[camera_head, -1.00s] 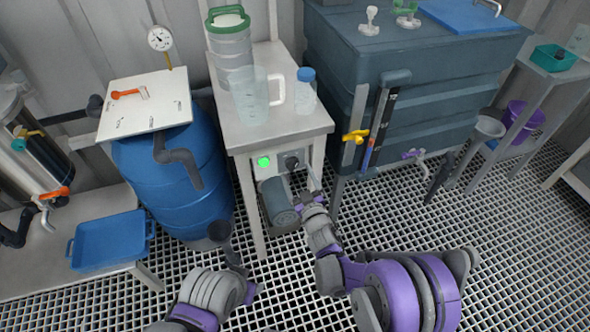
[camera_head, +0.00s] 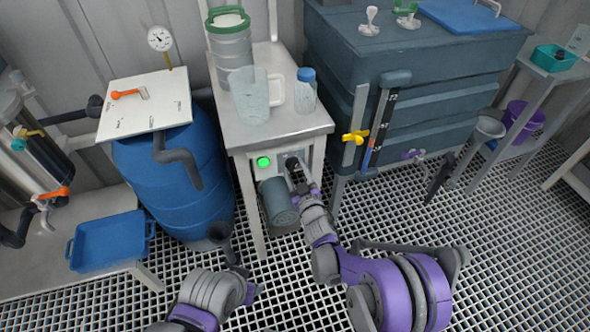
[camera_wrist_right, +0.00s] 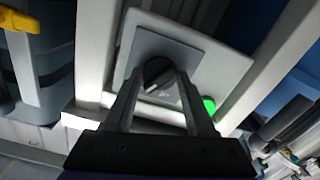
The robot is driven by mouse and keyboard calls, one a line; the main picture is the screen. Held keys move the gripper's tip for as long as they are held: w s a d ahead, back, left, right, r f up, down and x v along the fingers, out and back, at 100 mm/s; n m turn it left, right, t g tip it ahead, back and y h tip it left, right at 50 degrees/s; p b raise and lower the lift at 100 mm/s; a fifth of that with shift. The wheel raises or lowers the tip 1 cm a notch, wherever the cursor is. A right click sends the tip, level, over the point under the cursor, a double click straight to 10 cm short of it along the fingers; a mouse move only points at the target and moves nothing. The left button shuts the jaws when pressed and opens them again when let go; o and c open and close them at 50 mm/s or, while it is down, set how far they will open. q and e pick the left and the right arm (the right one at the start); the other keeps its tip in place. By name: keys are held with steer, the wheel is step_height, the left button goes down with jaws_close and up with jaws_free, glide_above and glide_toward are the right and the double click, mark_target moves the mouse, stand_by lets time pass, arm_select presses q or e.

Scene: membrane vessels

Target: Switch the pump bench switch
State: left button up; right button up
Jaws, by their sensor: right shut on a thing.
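The pump bench switch (camera_wrist_right: 157,73) is a dark round knob on a grey plate on the bench's light panel. In the head view the knob (camera_head: 292,163) sits just under the bench top, right of a lit green lamp (camera_head: 264,161). The lamp also shows in the right wrist view (camera_wrist_right: 209,106). My right gripper (camera_head: 299,174) is at the knob, its two fingers on either side of it in the wrist view (camera_wrist_right: 158,80), shut on it. My left arm shows at the bottom of the head view, but its fingers cannot be made out clearly.
The metal bench (camera_head: 270,125) carries a clear pitcher (camera_head: 250,95), a blue-capped bottle (camera_head: 305,92) and a green-lidded canister (camera_head: 230,45). A grey pump motor (camera_head: 279,203) is below the panel. A blue barrel (camera_head: 175,185) stands left, a dark tank (camera_head: 440,80) right.

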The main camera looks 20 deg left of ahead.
jaws_close()
steer(key=shift+n, duration=1.1)
steer(key=n, duration=0.3)
steer(key=n+p, duration=0.1)
steer(key=n, duration=0.5)
steer(key=shift+n, duration=0.4)
steer(key=o, duration=1.3)
jaws_free()
